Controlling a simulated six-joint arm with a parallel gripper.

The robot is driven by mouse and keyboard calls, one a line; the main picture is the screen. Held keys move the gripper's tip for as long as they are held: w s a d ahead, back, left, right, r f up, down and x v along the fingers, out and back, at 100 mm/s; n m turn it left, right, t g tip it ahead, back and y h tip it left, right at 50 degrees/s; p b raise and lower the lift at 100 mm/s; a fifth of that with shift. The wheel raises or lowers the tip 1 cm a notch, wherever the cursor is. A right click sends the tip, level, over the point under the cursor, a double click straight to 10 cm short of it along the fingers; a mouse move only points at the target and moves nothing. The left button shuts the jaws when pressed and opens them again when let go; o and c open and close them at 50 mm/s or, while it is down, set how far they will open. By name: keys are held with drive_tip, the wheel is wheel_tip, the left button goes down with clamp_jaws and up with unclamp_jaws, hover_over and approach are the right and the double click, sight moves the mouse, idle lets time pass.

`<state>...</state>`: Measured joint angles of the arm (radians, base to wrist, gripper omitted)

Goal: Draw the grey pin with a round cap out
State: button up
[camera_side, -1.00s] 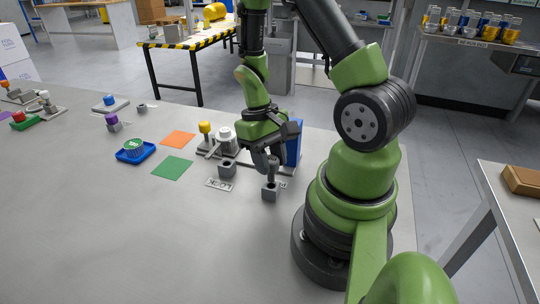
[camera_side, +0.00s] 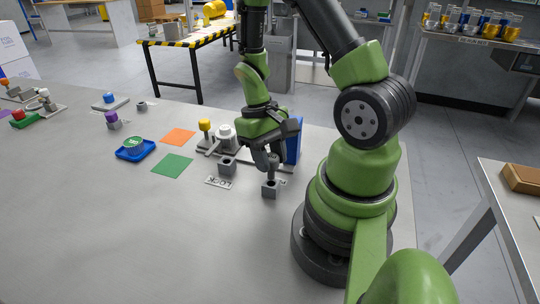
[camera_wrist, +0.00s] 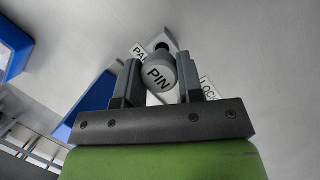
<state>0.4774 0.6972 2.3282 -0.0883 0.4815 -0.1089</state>
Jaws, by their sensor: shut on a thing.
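The grey pin (camera_wrist: 160,74) has a round cap marked PIN and sits between my gripper's two fingers in the wrist view. My gripper (camera_side: 268,160) is shut on it. In the side view the pin's grey stem (camera_side: 271,175) shows below the fingers, upright over a small grey block (camera_side: 270,190). The stem appears to stand in the block; how deep it goes is hidden. The other grey block (camera_side: 227,167) stands to the left, with a LOCK label (camera_side: 218,182) in front of it.
A blue upright panel (camera_side: 294,145) stands close behind my gripper. A fixture with a white knob (camera_side: 225,133) and a yellow knob (camera_side: 205,127) is to the left. Green (camera_side: 172,164) and orange (camera_side: 178,138) squares and a blue tray (camera_side: 130,155) lie further left. The front table is clear.

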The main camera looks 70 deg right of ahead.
drive_tip(key=shift+f, duration=2.05)
drive_tip(key=o, duration=1.2)
drive_tip(key=shift+c, duration=0.2)
drive_tip(key=v, duration=1)
wheel_tip(320, 180, up, 11)
drive_tip(key=t+h, duration=0.1)
drive_tip(key=t, duration=0.4)
hover_over(270, 177)
drive_tip(key=w+a, duration=0.4)
drive_tip(key=s+a+r+n+t+y, duration=0.1)
drive_tip(key=s+a+r+n+t, duration=0.1)
drive_tip(key=s+a+r+t, duration=0.3)
wheel_tip(270, 177, up, 2)
drive_tip(key=shift+s+a+r, duration=0.1)
drive_tip(key=shift+s+a, duration=0.25)
drive_tip(key=shift+a, duration=0.15)
